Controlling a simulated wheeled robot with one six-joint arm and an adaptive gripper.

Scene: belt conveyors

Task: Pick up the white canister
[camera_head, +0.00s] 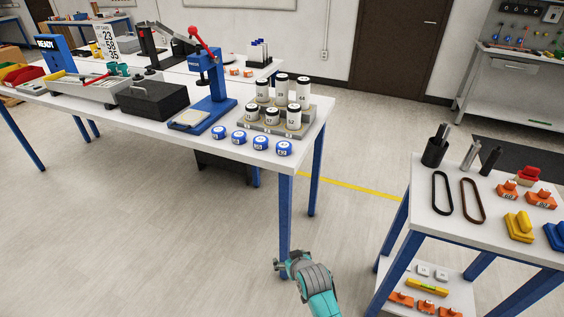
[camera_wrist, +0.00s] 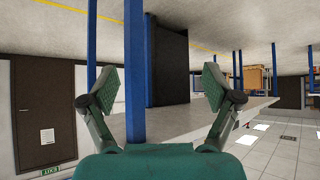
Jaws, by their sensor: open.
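Several white canisters with black lids stand upright on a grey stepped rack (camera_head: 310,130) at the right end of the white table; one front canister (camera_head: 293,119) is marked 52. The pictures do not show which one the task means. My gripper (camera_head: 281,265) is low in front of the table, beside its front right blue leg, well below and apart from the canisters. In the wrist view my gripper (camera_wrist: 160,86) has its two fingers spread wide with nothing held. A blue table leg shows between them. No canister is in the wrist view.
Several blue round items (camera_head: 239,138) line the table's front edge. A blue press (camera_head: 209,85) stands left of the rack. A second table (camera_head: 450,220) with belts and small parts is at right. Floor between the tables is open.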

